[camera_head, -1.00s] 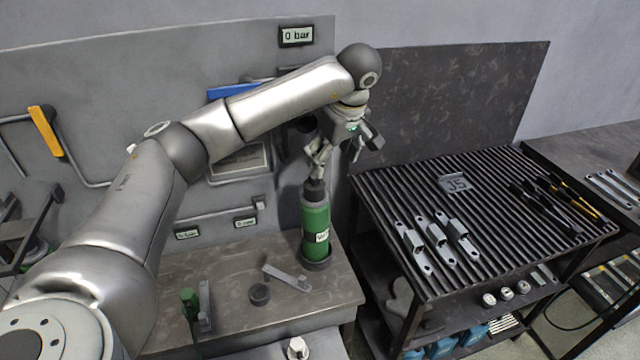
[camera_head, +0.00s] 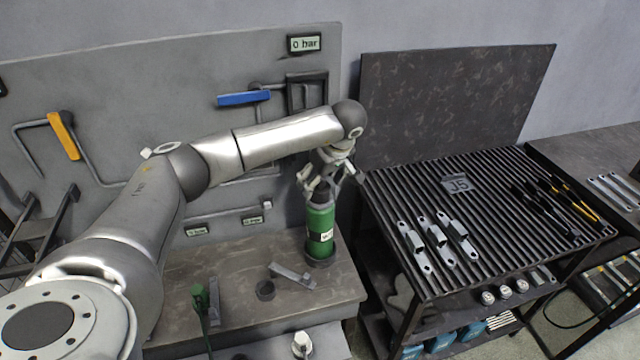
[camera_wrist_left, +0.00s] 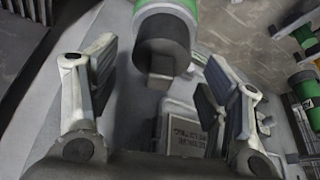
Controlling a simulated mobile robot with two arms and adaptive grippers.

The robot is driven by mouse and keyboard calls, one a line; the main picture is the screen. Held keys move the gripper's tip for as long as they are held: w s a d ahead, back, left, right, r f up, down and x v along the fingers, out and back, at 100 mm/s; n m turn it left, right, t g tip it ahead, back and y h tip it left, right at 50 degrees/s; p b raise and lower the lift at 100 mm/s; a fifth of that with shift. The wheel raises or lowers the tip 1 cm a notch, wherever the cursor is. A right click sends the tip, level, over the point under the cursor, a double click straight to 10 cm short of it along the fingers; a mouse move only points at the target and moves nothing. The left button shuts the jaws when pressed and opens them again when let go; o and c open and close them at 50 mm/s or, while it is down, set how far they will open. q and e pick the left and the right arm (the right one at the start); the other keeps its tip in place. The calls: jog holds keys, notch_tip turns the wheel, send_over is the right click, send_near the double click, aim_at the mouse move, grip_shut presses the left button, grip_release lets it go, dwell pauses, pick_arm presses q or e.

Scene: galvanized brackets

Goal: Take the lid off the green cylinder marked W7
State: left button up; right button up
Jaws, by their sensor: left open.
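The green cylinder (camera_head: 320,232) stands upright on the right end of the grey-brown bench, with a pale label on its front. Its dark lid (camera_head: 320,196) is on top, and part of it is hidden by my gripper. My left gripper (camera_head: 333,186) is at the top of the cylinder, fingers spread. In the left wrist view the dark lid (camera_wrist_left: 163,45) with a square knob shows between and beyond the open fingers of my left gripper (camera_wrist_left: 160,85), with no finger touching it. My right gripper is not in view.
A wall panel with a blue handle (camera_head: 243,99) and a yellow handle (camera_head: 64,136) stands behind. A slatted table (camera_head: 490,200) with metal brackets is at right.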

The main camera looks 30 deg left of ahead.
pick_arm(q)
jog(key=shift+w+a+f, duration=0.1)
jog(key=shift+a+f, duration=0.05)
jog(key=shift+f, duration=0.25)
jog(key=shift+c, duration=0.4)
jog(key=c, duration=1)
jog(key=shift+r, duration=0.1)
